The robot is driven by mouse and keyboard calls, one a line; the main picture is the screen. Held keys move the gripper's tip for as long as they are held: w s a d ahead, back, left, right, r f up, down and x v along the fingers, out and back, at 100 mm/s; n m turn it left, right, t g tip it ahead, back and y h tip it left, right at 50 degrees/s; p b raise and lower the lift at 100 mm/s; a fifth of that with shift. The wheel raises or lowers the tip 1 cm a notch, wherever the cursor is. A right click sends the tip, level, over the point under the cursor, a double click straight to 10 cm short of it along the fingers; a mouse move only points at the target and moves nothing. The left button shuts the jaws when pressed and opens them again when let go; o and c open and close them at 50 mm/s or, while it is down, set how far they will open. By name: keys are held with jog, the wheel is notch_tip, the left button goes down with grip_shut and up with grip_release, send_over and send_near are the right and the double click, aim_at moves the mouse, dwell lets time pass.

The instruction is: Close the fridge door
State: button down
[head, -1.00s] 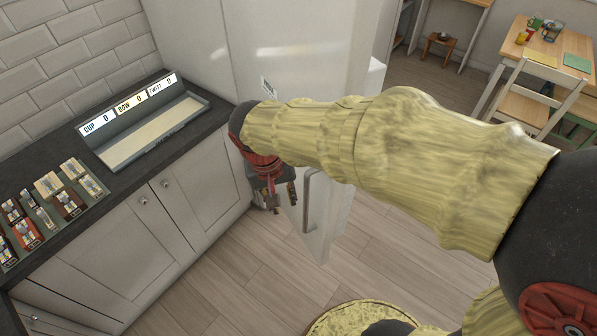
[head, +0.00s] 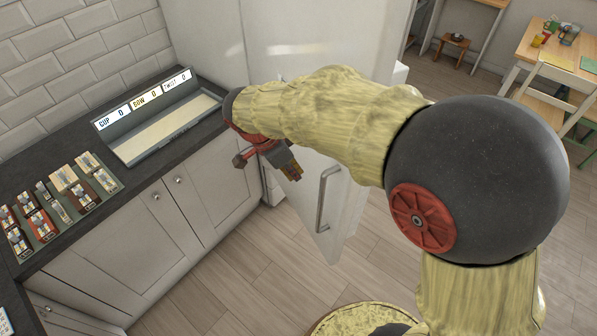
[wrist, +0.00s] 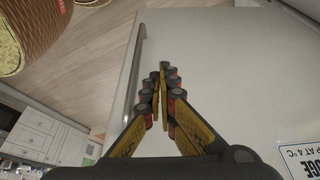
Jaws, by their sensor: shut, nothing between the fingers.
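The white fridge door (head: 335,215) stands open, jutting out from the tall white fridge (head: 290,35). Its outer face carries a vertical grey bar handle (head: 322,200). In the wrist view the door face (wrist: 220,70) fills the middle and right, with the handle (wrist: 134,75) left of the fingers and a printed label (wrist: 300,158) at lower right. My gripper (head: 293,171) is shut and empty, on the outer-face side of the door, left of the handle. In the wrist view its fingertips (wrist: 162,72) point along the face; whether they touch it is unclear. My arm hides the door's upper part.
A dark worktop (head: 60,150) over white cabinets (head: 140,235) runs along the left, holding a sign-topped tray (head: 160,140) and a rack of small parts (head: 85,205). Wooden floor (head: 240,280) is clear before the door. A table (head: 550,65) and chair stand far right.

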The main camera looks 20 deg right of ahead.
jog(key=w+d+f, duration=0.1)
jog(key=d+f, duration=0.5)
jog(key=f, duration=0.1)
jog(key=shift+w+d+b, duration=0.3)
jog(key=shift+b, duration=0.15)
